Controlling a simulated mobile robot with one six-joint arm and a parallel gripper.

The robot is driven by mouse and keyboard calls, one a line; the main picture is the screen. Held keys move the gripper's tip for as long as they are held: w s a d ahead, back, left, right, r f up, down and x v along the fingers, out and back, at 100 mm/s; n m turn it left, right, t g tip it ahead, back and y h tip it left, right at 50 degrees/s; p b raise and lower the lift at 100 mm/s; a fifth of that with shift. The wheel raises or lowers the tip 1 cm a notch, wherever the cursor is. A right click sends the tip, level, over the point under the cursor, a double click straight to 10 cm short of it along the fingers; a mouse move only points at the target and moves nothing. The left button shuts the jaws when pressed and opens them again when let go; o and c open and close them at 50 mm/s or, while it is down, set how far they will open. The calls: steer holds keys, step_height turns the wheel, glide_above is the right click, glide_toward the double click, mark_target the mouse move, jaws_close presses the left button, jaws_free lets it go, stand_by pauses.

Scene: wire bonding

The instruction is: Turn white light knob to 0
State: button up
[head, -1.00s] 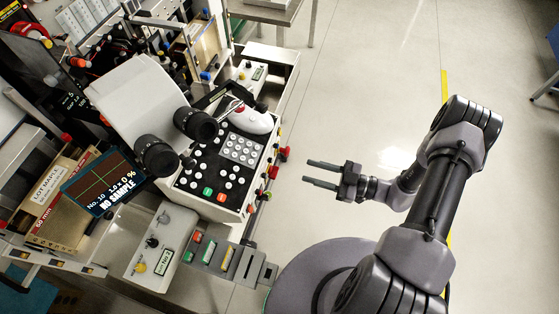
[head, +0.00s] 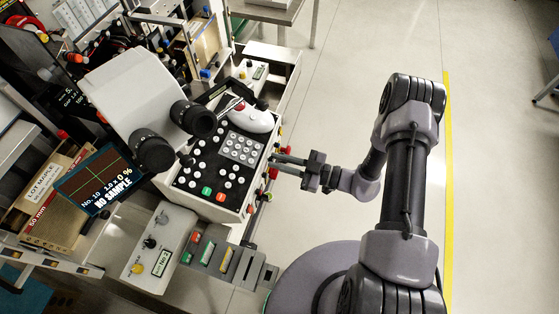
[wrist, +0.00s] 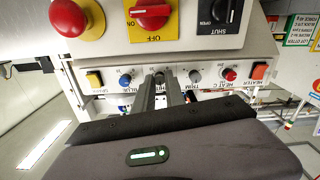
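In the wrist view a row of small knobs runs along the pale front panel. A knob (wrist: 160,76), probably the white light knob, shows between my fingertips and is partly hidden. Its pointer and setting cannot be read. A blue knob (wrist: 125,80) sits to its left, and a pale grey knob (wrist: 195,76) and a red knob (wrist: 230,75) to its right. My gripper (wrist: 159,84) is open, with its two fingers pointing at the panel; whether they touch the knob cannot be told. In the head view my gripper (head: 272,166) is at the machine's right edge.
Above the row, a red emergency button (wrist: 75,17), a red rotary switch (wrist: 150,13) and a black switch (wrist: 217,12) project. In the head view, open floor (head: 370,50) lies right of the machine.

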jaws_close()
steer(key=shift+n, duration=0.3)
steer(key=n+b, duration=0.2)
steer(key=n, duration=2.3)
steer(key=shift+f, duration=0.15)
steer(key=shift+n, duration=0.4)
steer(key=o, duration=0.6)
jaws_free()
